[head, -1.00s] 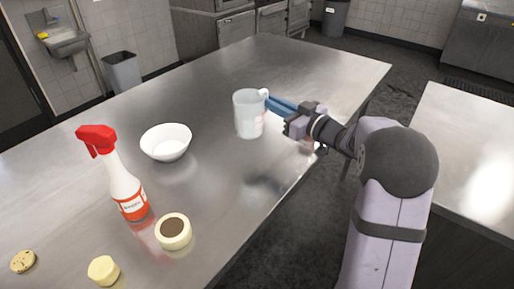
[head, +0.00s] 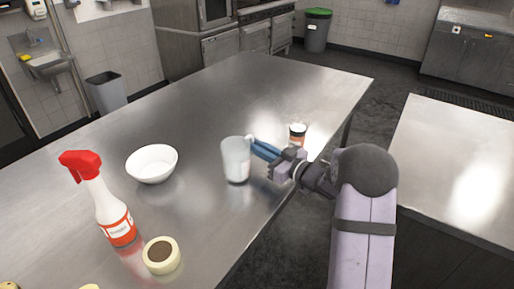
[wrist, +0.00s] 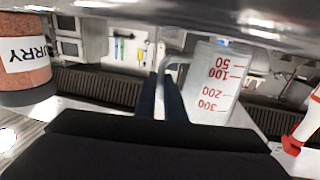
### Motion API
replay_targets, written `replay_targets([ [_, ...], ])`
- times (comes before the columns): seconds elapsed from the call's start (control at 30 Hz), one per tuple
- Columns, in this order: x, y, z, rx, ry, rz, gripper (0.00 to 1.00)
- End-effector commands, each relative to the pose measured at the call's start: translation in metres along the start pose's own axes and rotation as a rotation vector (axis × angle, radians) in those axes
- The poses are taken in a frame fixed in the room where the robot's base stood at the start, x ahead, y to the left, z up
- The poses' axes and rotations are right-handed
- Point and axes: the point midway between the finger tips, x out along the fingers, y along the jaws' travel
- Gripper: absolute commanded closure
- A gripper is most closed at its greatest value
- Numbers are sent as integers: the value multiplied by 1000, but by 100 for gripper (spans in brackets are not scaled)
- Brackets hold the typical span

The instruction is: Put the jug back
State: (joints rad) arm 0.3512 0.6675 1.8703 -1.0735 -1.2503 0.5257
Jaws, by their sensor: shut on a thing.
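The clear measuring jug (head: 236,163) is upright at the middle of the steel counter, right of the white bowl. In the wrist view the jug (wrist: 222,85) appears upside down, with red marks from 50 to 300. My gripper (head: 258,147) reaches in from the right, its blue fingers shut on the jug's handle (wrist: 172,72). The fingers (wrist: 164,98) are close together around the handle, partly hiding it. I cannot tell whether the jug's base touches the counter.
A curry jar (head: 297,135) stands behind my gripper near the counter's right edge. The white bowl (head: 152,164), spray bottle (head: 112,213) and tape-like roll (head: 161,256) stand at left. The counter's far part (head: 290,85) is clear.

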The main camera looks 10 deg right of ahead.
Motion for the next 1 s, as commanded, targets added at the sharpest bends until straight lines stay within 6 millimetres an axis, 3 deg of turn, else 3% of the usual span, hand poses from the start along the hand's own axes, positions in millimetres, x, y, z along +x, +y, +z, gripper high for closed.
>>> replay_targets([
  [0.47,0,0,8,-1,3,0,100],
  [0.5,0,0,8,-1,2,0,86],
  [0.57,0,0,8,-1,2,0,72],
  [1.0,-2,0,4,-1,1,1,72],
])
